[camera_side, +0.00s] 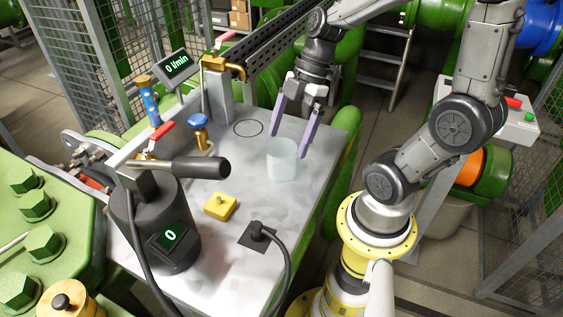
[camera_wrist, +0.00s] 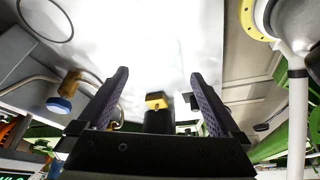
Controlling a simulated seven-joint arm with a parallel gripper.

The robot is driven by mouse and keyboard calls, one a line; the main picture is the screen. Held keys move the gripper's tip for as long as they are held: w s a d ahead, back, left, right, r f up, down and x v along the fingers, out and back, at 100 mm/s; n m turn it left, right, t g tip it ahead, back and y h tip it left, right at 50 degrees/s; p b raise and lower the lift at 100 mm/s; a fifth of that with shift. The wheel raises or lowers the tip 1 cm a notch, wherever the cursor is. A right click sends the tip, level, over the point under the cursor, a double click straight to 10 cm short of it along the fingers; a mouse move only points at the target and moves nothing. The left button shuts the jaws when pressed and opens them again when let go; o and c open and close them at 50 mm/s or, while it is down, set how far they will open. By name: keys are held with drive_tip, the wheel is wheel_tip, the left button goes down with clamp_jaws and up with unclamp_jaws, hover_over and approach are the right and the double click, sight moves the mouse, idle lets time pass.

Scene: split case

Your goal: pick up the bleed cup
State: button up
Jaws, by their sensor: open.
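The bleed cup (camera_side: 282,162) is a pale, translucent cup standing upright on the grey metal table top. My gripper (camera_side: 289,145) is open, with its two purple fingers pointing down close to the cup's rim. One fingertip is at the cup's upper left and the other at its right in the side view; I cannot tell whether either touches it. In the wrist view my gripper (camera_wrist: 160,74) shows its fingers apart, with bright, washed-out table between them. The cup cannot be made out clearly there.
A black circle (camera_side: 248,128) is marked on the table top (camera_side: 228,172). A yellow block (camera_side: 220,206), a black cable plug (camera_side: 257,231) and a dark cylinder with a lever (camera_side: 165,225) stand nearer the front. A blue-knobbed valve (camera_side: 199,133) is at the left.

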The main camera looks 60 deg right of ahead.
sight(281, 151)
drive_tip(key=shift+x, duration=2.65)
drive_tip(key=shift+a+r, duration=0.1)
drive_tip(key=shift+a, duration=0.05)
drive_tip(key=c, duration=1.2)
drive_tip(key=shift+o, duration=0.2)
drive_tip(key=shift+r, duration=0.1)
drive_tip(key=shift+r, duration=0.6)
drive_tip(key=s+r, duration=1.1)
drive_tip(key=s, duration=0.3)
drive_tip(key=shift+r, duration=0.3)
